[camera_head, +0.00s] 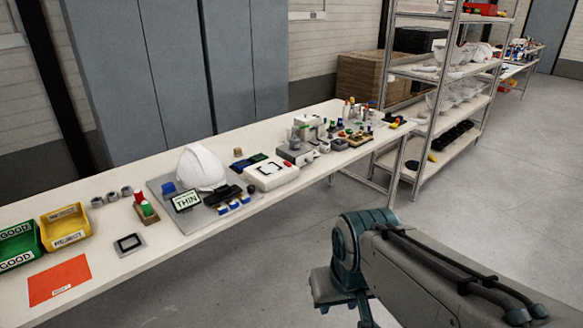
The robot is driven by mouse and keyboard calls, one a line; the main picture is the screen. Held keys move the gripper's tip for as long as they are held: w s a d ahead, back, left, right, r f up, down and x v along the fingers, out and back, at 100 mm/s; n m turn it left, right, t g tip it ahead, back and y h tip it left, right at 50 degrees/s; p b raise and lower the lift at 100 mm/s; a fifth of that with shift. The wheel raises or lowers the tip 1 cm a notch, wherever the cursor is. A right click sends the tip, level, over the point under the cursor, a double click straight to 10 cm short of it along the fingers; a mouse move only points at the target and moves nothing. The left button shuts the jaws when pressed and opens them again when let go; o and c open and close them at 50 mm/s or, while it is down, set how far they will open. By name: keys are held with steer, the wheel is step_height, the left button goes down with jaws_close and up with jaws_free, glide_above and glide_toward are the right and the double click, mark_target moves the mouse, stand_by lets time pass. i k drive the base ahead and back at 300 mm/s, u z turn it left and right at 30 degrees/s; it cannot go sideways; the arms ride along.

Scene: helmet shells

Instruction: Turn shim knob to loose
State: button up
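A white helmet shell (202,167) sits on a grey plate (178,219) on the long table. A small sign reading THIN (186,201) stands in front of it. A black part (222,195) and several small blue-and-white pieces (234,206) lie beside the sign. I cannot make out a knob marked shim or loose at this size. A grey box (296,154) with small round parts on its front stands further right on the table; I cannot tell what they are. My arm shows at the lower right, off the table; my gripper is out of view.
Green (17,246) and yellow (66,227) bins and an orange sheet (59,279) are at the table's left. A white device (271,173) lies right of the helmet. A metal shelf (440,75) stands beyond the table's right end. The floor in front is clear.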

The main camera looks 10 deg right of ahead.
mark_target(250, 188)
steer(key=z, duration=0.3)
steer(key=i, duration=0.65)
steer(key=u, duration=0.45)
steer(key=i, duration=0.75)
steer(key=u, duration=0.85)
